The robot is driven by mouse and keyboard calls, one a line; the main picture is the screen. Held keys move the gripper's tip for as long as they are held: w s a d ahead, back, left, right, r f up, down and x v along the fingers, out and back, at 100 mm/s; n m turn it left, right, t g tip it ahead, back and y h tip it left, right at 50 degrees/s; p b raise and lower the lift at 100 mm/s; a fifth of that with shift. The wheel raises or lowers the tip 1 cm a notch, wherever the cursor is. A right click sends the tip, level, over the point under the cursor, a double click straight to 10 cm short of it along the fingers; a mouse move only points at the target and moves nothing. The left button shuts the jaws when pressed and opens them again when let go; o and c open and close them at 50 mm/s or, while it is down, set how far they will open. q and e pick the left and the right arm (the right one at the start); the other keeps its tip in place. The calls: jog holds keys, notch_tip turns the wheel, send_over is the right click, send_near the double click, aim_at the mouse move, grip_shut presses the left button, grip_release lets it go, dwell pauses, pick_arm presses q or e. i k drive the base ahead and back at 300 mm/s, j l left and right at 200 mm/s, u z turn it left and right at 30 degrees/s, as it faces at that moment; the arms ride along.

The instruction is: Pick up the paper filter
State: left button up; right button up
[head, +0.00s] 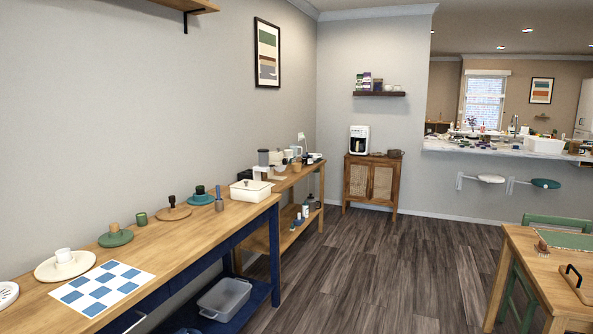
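No paper filter can be made out for certain at this distance. The cane cabinet (370,184) stands against the far wall, with two woven door panels that look shut. A white coffee maker (359,140) stands on its top at the left. Small brown items (395,154) sit on the top at the right, too small to identify. Neither of my grippers is in view.
A long wooden counter (165,241) with plates, cups and a checkered mat (102,287) runs along the left wall. A crowded wooden side table (301,177) stands beyond it. A table (545,268) is at the right. Dark floor (390,270) between them is clear.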

aim_at(296, 167)
jog(key=i+l+z, duration=0.3)
jog(key=i, duration=0.4)
jog(key=i+z, duration=0.3)
jog(key=i, duration=3)
